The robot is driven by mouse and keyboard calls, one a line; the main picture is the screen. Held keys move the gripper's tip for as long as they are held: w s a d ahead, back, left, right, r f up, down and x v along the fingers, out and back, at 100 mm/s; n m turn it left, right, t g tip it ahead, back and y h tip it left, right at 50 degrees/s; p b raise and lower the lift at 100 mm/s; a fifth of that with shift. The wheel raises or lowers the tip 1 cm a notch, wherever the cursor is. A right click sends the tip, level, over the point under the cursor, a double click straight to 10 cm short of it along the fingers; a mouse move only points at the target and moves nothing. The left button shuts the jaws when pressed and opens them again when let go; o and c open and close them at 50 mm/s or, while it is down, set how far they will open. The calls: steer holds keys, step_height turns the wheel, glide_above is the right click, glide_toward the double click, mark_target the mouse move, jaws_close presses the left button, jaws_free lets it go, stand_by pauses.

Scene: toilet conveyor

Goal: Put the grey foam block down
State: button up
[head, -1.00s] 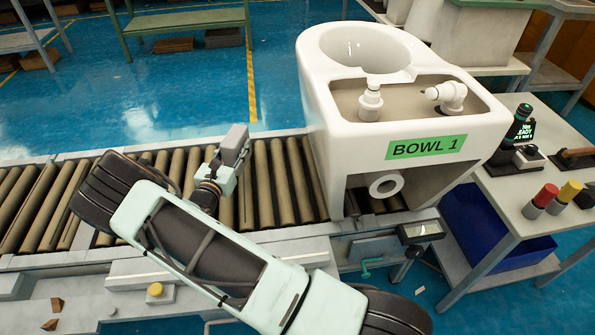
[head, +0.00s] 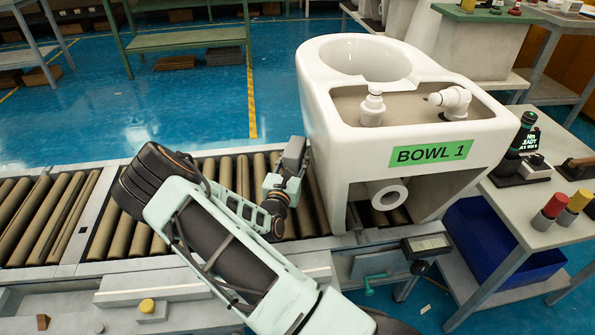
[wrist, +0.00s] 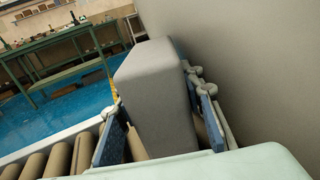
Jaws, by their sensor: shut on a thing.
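The grey foam block (wrist: 155,90) stands between the two blue-padded fingers of my gripper (wrist: 160,130) in the wrist view. My gripper is shut on it. In the head view the block (head: 294,152) is small and dark, at the end of my gripper (head: 290,172), over the conveyor rollers (head: 226,175) just left of the toilet bowl (head: 335,150) labelled "BOWL 1". The block's underside is hidden, so I cannot tell whether it touches the rollers. A close pale surface, likely the bowl's side, fills the right of the wrist view (wrist: 260,70).
Free rollers (head: 45,210) extend left along the conveyor. A side table (head: 540,190) with coloured buttons and a bottle stands right, with a blue bin (head: 495,240) below. A green bench (head: 185,40) stands behind, across open blue floor (head: 110,110).

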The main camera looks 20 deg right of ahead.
step_height(320, 180, down, 5)
steer(key=shift+r+b, duration=0.1)
steer(key=shift+b, duration=1.05)
steer(key=shift+d, duration=0.4)
steer(key=o, duration=0.9)
steer(key=shift+o, duration=0.2)
steer(key=shift+r, duration=0.15)
steer(key=p+v, duration=0.3)
steer(key=v, duration=0.9)
